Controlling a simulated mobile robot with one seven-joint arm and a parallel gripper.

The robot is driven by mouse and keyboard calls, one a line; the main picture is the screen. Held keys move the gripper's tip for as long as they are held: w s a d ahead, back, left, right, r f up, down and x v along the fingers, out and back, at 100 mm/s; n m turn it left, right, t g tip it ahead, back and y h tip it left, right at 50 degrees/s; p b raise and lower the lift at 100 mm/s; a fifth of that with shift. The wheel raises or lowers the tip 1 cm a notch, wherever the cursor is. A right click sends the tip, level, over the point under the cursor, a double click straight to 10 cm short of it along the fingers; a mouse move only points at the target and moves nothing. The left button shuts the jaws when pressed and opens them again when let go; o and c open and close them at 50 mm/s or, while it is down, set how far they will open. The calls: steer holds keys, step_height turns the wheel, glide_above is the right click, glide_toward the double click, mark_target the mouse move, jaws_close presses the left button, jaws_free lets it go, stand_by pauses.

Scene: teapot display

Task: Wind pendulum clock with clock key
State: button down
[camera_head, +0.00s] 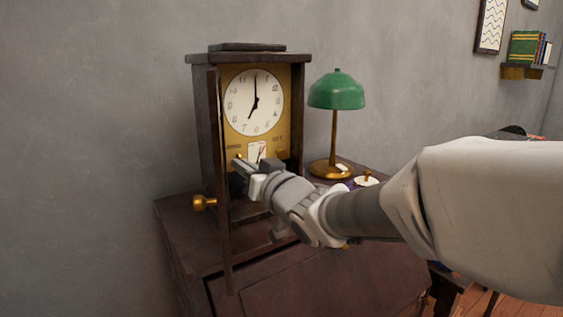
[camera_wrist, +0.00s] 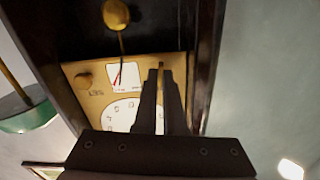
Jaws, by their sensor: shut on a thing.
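The pendulum clock (camera_head: 213,120) stands on a dark wooden desk. Its white face reads about seven, on a gold panel marked WIND at left and SET at right. My gripper (camera_head: 240,165) reaches in at the WIND side. In the wrist view, which shows the clock upside down, my gripper (camera_wrist: 161,78) is shut with its fingertips at the gold panel (camera_wrist: 85,92). A small gold piece, seemingly the clock key (camera_wrist: 161,64), shows at the tips; the fingers hide most of it. A small dial with a red needle (camera_wrist: 123,76) and the pendulum (camera_wrist: 116,14) also show.
A green lamp (camera_head: 336,92) stands close to the clock's right. A white lidded piece (camera_head: 366,180) lies on the desk (camera_head: 180,235). The clock's side walls flank my gripper closely.

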steer(key=shift+r, duration=0.2)
stand_by(0.3)
steer(key=c, duration=1)
jaws_free()
steer(key=shift+f, duration=0.15)
steer(key=v, duration=1.7)
steer(key=shift+d, duration=0.15)
